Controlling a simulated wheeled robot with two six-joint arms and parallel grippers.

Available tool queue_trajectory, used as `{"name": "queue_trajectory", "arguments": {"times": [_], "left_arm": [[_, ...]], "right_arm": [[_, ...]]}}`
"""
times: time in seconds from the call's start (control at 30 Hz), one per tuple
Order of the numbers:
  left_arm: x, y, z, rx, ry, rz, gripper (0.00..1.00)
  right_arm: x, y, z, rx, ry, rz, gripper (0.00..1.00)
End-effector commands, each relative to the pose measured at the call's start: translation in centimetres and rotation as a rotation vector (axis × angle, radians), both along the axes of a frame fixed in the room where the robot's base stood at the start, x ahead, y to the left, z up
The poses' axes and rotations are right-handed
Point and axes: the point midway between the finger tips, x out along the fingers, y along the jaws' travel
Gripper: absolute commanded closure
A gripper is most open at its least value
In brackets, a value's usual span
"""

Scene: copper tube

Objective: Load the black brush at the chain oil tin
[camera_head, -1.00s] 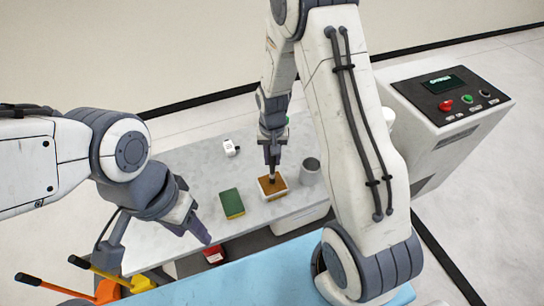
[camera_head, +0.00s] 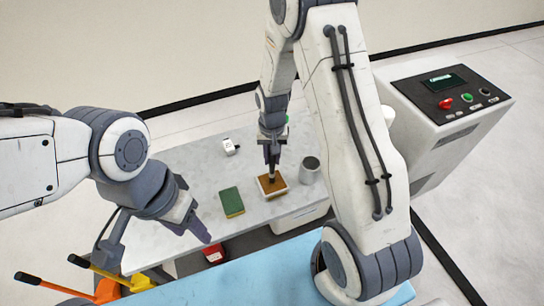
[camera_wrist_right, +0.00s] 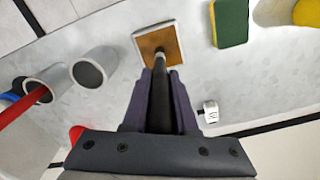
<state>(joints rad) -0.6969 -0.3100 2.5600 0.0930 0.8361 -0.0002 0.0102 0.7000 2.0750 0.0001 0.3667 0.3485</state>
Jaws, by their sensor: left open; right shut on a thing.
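The square tin (camera_head: 284,190) with an amber-brown surface and pale rim sits on the grey table. It also shows at the top of the right wrist view (camera_wrist_right: 179,51). My right gripper (camera_head: 271,166) is above it, shut on the black brush (camera_wrist_right: 160,97), which points down. The lower end of the brush meets the brown surface inside the rim; how deep it reaches is hidden. My left gripper (camera_head: 200,226) is open and empty, low at the left near the table's front edge, apart from the tin.
A green-and-yellow sponge (camera_head: 231,202) lies left of the tin. A grey cup (camera_head: 310,169) stands close to its right. A small white device (camera_head: 229,147) lies farther back. A control box (camera_head: 445,105) is at the right. A blue surface (camera_head: 250,274) is in front.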

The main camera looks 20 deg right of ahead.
Motion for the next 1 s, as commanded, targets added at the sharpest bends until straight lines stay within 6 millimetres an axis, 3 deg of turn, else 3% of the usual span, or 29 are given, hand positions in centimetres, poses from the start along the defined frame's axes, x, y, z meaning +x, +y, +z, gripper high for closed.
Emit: {"name": "queue_trajectory", "arguments": {"times": [1.0], "left_arm": [[0.0, 0.0, -0.4, 0.0, 0.0, 0.0, 0.5]], "right_arm": [[-0.01, 0.0, -0.75, 0.0, 0.0, 0.0, 1.0]]}}
